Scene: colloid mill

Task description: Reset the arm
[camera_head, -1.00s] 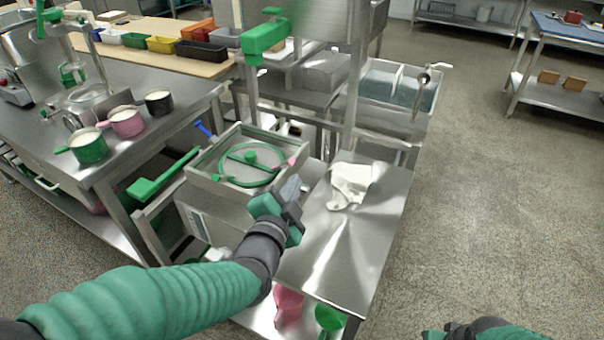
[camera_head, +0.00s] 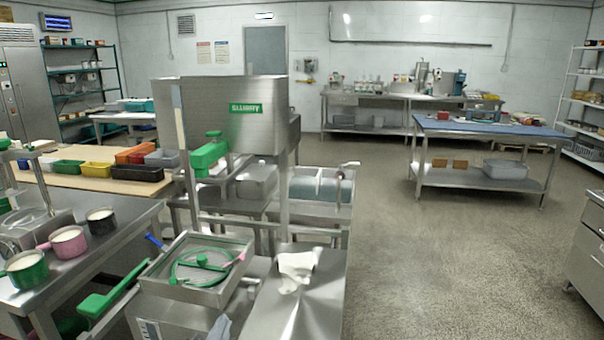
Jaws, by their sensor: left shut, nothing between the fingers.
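Only the grey tips of my left gripper (camera_head: 220,328) show, at the bottom edge of the head view. They look shut and empty, in front of the metal box that carries the square tray; the rest of the arm is out of frame. My right gripper and arm are not in view. The square metal tray (camera_head: 237,282) with a green ring tool in it lies just beyond my left gripper. A white cloth (camera_head: 297,268) lies on the steel top (camera_head: 317,310) to the right.
A steel machine (camera_head: 232,120) with a green handle stands behind the tray. A left table holds green, pink (camera_head: 68,242) and dark pots. A blue-topped table (camera_head: 480,126) stands at the back right. The floor (camera_head: 440,260) on the right is clear.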

